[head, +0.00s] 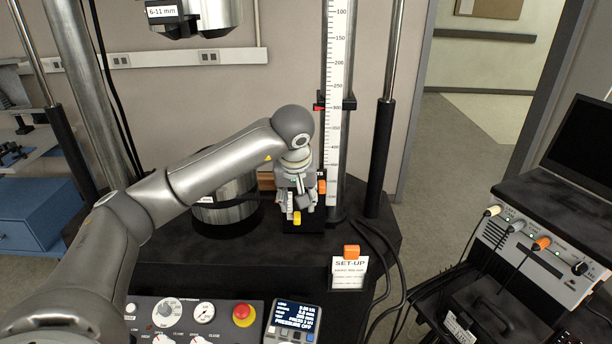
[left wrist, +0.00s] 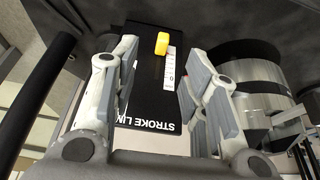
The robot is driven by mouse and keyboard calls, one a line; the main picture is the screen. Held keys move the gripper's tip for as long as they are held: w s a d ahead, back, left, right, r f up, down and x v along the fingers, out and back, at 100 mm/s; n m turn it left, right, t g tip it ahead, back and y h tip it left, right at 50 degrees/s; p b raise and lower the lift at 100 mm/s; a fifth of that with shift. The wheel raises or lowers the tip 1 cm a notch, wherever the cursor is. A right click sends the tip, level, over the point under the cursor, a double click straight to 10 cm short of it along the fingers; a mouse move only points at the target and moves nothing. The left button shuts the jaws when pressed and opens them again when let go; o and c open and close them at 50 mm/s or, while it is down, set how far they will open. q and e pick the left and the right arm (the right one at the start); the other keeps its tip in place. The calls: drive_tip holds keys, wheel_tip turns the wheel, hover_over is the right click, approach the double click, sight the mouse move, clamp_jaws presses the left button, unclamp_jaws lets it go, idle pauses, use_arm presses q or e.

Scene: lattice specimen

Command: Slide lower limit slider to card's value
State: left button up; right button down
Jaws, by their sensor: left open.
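My left gripper (head: 300,203) is open in front of the upright scale's lower end, pointing at a black panel. In the left wrist view the panel (left wrist: 145,48) reads "STROKE LIM", with the rest cut off, and has a small white scale strip (left wrist: 170,72). A yellow slider knob (left wrist: 162,43) beside the strip lies beyond the open fingers (left wrist: 158,75), apart from them. The yellow knob (head: 297,217) also shows in the head view, below the fingers. The set-up card (head: 347,275) stands under an orange clip (head: 351,251); its small print is unreadable.
The upright white ruler (head: 338,80) carries a red pointer (head: 318,107). A metal cylinder (head: 228,203) stands left of the gripper. Dark posts (head: 380,150) and loose cables are at the right. A control panel (head: 190,320) and display (head: 293,320) are in front.

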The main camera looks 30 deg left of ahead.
sight(297, 219)
use_arm(q)
drive_tip(key=p+x, duration=0.1)
drive_tip(key=x, duration=0.2)
drive_tip(key=p+x, duration=0.1)
drive_tip(key=x, duration=0.3)
drive_tip(key=p+x, duration=0.1)
drive_tip(key=x, duration=0.2)
drive_tip(key=shift+w+a+f, duration=0.15)
drive_tip(key=shift+a+f, duration=0.1)
drive_tip(key=shift+a, duration=0.2)
clamp_jaws()
drive_tip(key=shift+r, duration=0.1)
